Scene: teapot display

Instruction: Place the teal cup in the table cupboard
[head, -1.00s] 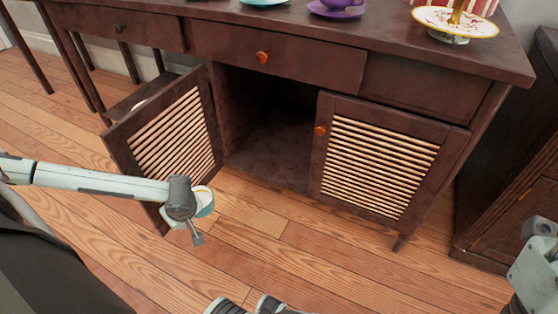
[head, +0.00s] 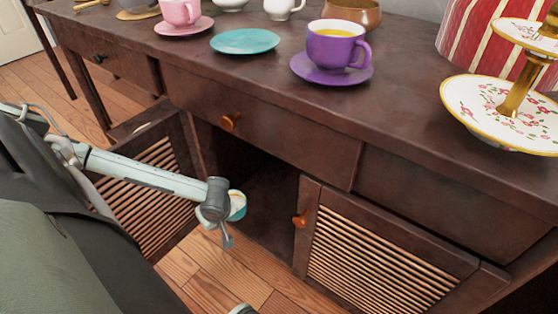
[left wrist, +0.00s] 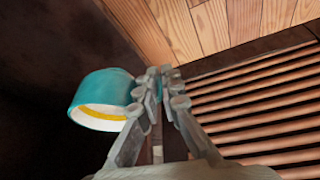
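The teal cup (head: 237,206) has a white inside with a yellow band. My left gripper (head: 222,214) is shut on it and holds it in the air in front of the cupboard opening. In the left wrist view the cup (left wrist: 103,98) sits at the fingertips of my left gripper (left wrist: 160,85), its mouth toward the camera's lower left. The table cupboard (head: 278,196) is dark wood and open on its left side. Its louvred left door (head: 150,190) is swung out, partly behind my arm. The louvred right door (head: 375,262) is shut.
On the tabletop stand a teal saucer (head: 245,41), a purple cup (head: 338,46) on a purple saucer, a pink cup (head: 180,12) and a tiered floral stand (head: 500,112). The drawer (head: 255,125) above the opening is shut.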

